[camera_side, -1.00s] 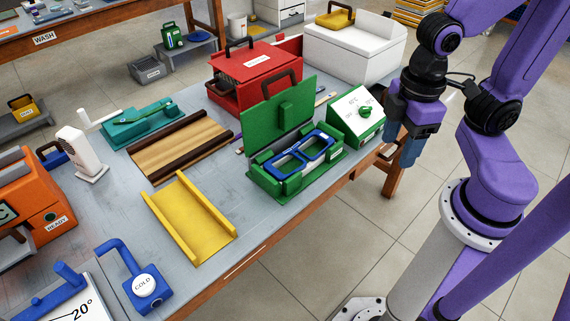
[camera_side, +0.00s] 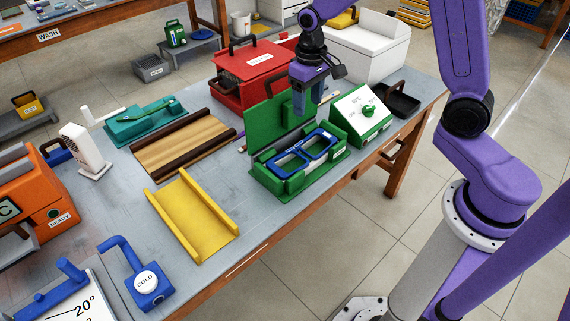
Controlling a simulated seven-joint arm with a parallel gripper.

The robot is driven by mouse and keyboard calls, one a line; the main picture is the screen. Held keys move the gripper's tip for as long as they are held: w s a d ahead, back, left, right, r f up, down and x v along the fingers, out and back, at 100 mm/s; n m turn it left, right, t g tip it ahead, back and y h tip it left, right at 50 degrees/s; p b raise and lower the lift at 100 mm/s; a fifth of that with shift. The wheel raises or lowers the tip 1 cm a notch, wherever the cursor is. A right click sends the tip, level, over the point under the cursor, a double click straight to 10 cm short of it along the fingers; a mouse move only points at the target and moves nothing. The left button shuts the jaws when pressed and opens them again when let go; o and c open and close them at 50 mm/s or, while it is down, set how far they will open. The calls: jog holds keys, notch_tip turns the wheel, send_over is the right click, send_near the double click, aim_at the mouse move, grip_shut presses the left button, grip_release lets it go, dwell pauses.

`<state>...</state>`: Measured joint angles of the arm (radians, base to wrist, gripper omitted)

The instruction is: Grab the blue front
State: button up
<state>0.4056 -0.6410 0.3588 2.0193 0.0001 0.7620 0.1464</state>
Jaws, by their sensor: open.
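The blue front (camera_side: 302,151) is a blue eyeglass frame with two lens openings. It lies in the green box (camera_side: 290,186), whose green lid (camera_side: 264,128) stands open behind it. My gripper (camera_side: 309,110) is open and points down above the far side of the box, in front of the lid's right part. It is above the blue front and apart from it. Its fingertips are small and partly dark in this view.
A green control box with a white dial panel (camera_side: 358,110) stands just right of the green box. A red case (camera_side: 250,75) and a white cooler (camera_side: 365,50) stand behind. A yellow tray (camera_side: 194,217) lies at the left. A black pan (camera_side: 402,103) is at the right edge.

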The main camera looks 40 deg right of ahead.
jog(key=shift+m, duration=0.5)
jog(key=f, duration=0.6)
jog(key=w+d+f, duration=0.1)
jog(key=f, duration=0.5)
jog(key=w+f, duration=0.1)
jog(key=f, duration=0.5)
jog(key=shift+d+f, duration=0.25)
grip_shut()
